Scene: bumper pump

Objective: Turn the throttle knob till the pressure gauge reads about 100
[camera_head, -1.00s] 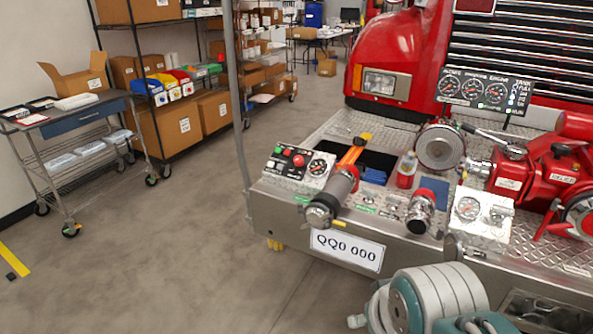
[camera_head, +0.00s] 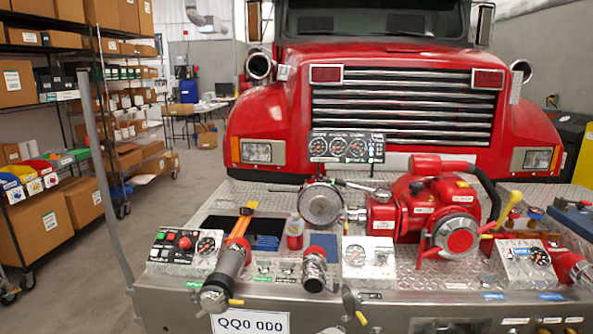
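A black panel (camera_head: 346,147) on the bumper deck in front of the grille carries three round gauges in a row; their needles are too small to read. A left control box (camera_head: 185,246) has red and coloured buttons and a gauge. A middle metal box (camera_head: 368,257) has a gauge on its left and a small fitting on its right. A right metal box (camera_head: 527,263) also bears a gauge. I cannot tell which part is the throttle knob. The red pump (camera_head: 425,212) sits between the boxes. My gripper is not in view.
The red truck (camera_head: 400,95) fills the back. A grey hose nozzle (camera_head: 230,265) and a capped outlet (camera_head: 314,268) stick out at the front. A yellow-tipped lever (camera_head: 353,303) hangs at the bumper edge. Shelves (camera_head: 55,110) stand left; the floor (camera_head: 85,305) there is clear.

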